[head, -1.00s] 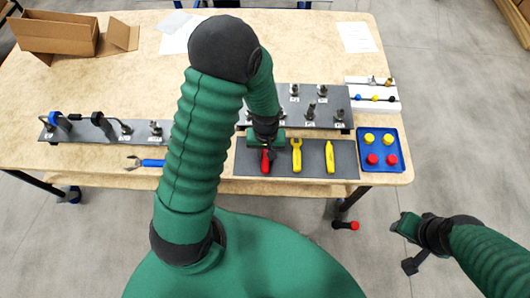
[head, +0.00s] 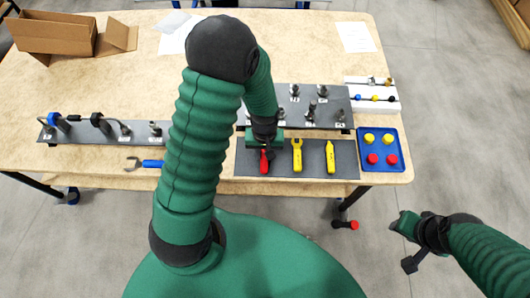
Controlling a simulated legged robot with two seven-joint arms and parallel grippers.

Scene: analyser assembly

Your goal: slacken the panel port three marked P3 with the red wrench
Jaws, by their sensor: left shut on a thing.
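The red wrench (head: 264,162) is at the left end of the dark grey tool mat (head: 315,168); only its red handle shows clearly. My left gripper (head: 266,143) is shut on it, and my arm hides the wrench's upper part. I cannot tell whether the wrench is lifted off the mat. The panel (head: 330,92) with several metal ports stands just behind the mat. Its port labels are too small to read, so I cannot pick out P3, and my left arm covers part of the panel. My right gripper (head: 403,225) is off the table at the right, too small to judge.
A yellow wrench (head: 297,157) and a yellow tool (head: 330,158) lie right of the red wrench. A blue tray (head: 364,141) holds red and yellow caps. A second panel (head: 85,136) and a blue-handled wrench (head: 152,163) are at left. A cardboard box (head: 55,35) is at back left.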

